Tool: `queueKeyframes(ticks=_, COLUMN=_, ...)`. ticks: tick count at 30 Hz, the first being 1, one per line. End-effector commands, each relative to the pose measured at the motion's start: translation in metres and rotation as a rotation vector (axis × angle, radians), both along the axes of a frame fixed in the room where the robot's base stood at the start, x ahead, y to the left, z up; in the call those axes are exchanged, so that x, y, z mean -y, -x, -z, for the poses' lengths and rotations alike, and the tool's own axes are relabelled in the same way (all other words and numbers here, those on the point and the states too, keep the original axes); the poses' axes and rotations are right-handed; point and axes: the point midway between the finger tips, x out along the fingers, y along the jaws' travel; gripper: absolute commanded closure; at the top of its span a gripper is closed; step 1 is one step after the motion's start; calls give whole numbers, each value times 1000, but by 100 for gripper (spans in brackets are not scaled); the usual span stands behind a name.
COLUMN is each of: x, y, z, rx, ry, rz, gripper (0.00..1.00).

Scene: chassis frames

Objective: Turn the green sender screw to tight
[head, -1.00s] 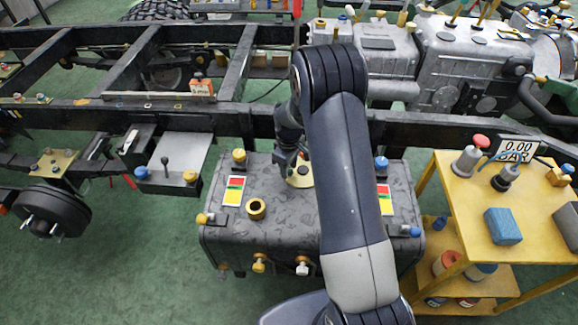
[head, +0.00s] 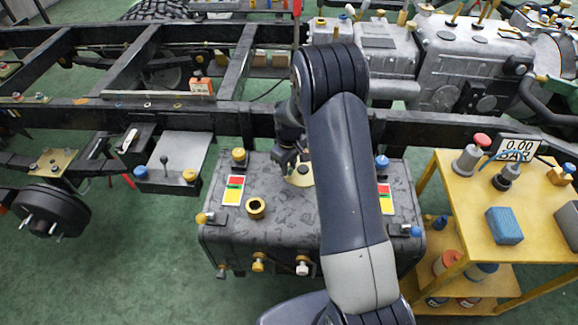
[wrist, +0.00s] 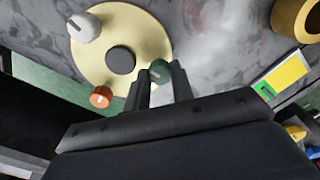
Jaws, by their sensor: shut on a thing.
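The green sender screw (wrist: 159,71) sits at the edge of a round brass sender plate (wrist: 150,30) in the wrist view. My gripper (wrist: 161,80) is shut on the screw, one dark finger on each side of it. A pale line shows on the screw head. A white screw (wrist: 84,27) and an orange screw (wrist: 101,97) sit on the same plate, around a dark centre cap (wrist: 120,60). In the head view my gripper (head: 289,168) reaches down to the sender plate (head: 300,177), which my arm partly hides; the green screw cannot be made out there.
The plate is on top of a grey tank (head: 285,215) with a brass filler neck (head: 256,208) and red-yellow labels (head: 233,190). The black chassis rail (head: 190,118) runs just behind. A yellow cart (head: 470,215) stands at the right.

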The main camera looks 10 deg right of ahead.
Motion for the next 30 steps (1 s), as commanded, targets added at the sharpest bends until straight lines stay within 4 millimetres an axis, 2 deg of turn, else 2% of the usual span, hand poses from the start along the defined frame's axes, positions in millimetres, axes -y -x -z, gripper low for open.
queueKeyframes(ticks=30, x=1, y=-1, z=0, rx=2, ry=-1, rz=956, gripper=100)
